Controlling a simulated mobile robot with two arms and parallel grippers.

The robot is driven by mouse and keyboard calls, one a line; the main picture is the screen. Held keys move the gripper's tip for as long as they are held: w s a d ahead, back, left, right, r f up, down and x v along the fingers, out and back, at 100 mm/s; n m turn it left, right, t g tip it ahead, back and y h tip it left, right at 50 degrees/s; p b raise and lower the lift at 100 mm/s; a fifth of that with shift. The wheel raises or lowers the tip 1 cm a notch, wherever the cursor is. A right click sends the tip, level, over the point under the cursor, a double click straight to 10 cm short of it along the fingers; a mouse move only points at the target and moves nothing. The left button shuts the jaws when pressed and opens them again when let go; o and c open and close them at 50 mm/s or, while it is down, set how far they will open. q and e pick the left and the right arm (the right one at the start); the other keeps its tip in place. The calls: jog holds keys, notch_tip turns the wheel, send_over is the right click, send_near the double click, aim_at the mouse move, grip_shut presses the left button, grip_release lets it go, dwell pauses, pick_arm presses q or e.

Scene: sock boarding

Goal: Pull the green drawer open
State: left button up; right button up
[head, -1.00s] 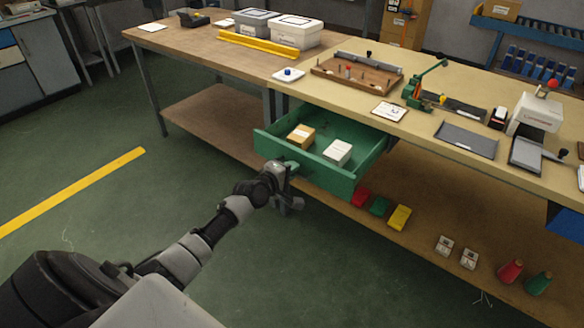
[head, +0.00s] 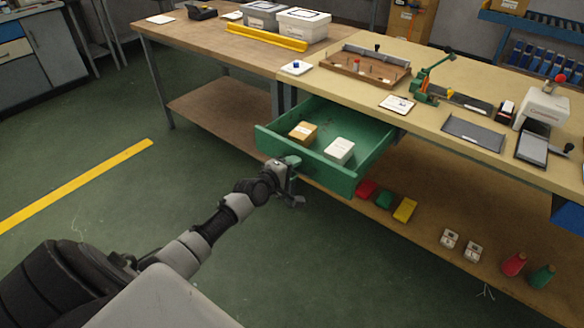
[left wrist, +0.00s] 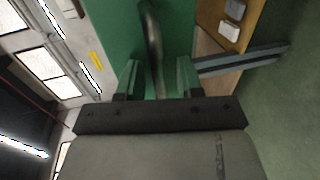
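The green drawer (head: 328,172) is pulled well out from under the table. A small brown box (head: 303,132) and a white box (head: 339,150) lie inside it. My left gripper (head: 287,165) is at the drawer's front. In the left wrist view, a dark curved handle (left wrist: 153,45) stands between its two fingers (left wrist: 158,78). The fingers are spread, with a gap showing at least on the right of the handle. The green drawer front (left wrist: 118,30) is behind the handle. My right gripper is not in view.
The tan worktable (head: 440,115) carries a wooden tray, a green hand press and dark plates. Its lower shelf (head: 430,235) holds red, green and yellow packs and two cones. The green floor to the left is clear around a yellow stripe (head: 75,185).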

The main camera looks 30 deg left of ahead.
pick_arm(q)
jog(key=shift+s, duration=0.1)
jog(key=d+p+v, duration=0.1)
jog(key=p+v, duration=0.1)
jog(key=v, duration=0.8)
jog(key=shift+s+a, duration=0.3)
jog(key=shift+a, duration=0.2)
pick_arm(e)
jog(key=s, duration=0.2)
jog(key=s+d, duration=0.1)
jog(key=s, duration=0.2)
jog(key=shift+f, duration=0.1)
pick_arm(q)
jog(key=shift+r, duration=0.1)
